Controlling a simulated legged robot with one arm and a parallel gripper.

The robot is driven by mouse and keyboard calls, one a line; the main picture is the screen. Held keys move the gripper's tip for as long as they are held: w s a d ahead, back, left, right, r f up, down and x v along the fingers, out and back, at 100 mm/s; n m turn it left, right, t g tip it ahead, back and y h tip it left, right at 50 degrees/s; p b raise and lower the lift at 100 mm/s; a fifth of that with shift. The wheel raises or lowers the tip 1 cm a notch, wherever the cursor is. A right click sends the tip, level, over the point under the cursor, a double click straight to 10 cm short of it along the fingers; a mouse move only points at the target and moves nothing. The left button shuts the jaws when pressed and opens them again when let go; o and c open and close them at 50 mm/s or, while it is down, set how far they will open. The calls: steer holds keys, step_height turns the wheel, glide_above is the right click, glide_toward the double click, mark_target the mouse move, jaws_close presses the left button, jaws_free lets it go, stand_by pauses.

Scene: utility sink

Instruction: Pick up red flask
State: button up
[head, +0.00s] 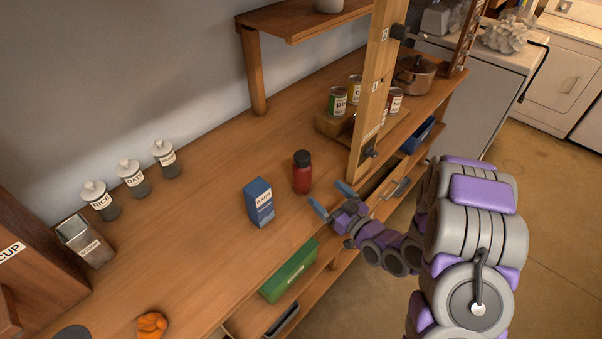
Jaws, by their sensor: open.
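The red flask (302,176) stands upright on the wooden counter and has a black cap. A blue box (259,203) stands on the counter close to its left. My gripper (332,199) is at the counter's front edge, in front and to the right of the flask. Its blue-tipped fingers are spread apart, with nothing seen between them. The gripper is apart from the flask.
A wooden post (374,95) rises right of the flask. Several cans (338,101) stand on a wooden riser behind it. Labelled jars (132,178) line the wall at left. A green box (289,270) sits below the counter's edge.

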mark_target(306, 173)
steer(key=b+x, duration=0.1)
steer(key=x, duration=0.9)
steer(key=shift+w+f, duration=0.1)
steer(key=shift+w, duration=0.05)
steer(key=shift+w+d+b+x, duration=0.15)
steer(key=shift+b+x, duration=0.1)
steer(key=shift+x, duration=1.1)
steer(key=shift+w+d+b+x, duration=0.15)
steer(key=shift+b+x, duration=0.1)
steer(key=shift+x, duration=1.1)
steer(key=c, duration=1.3)
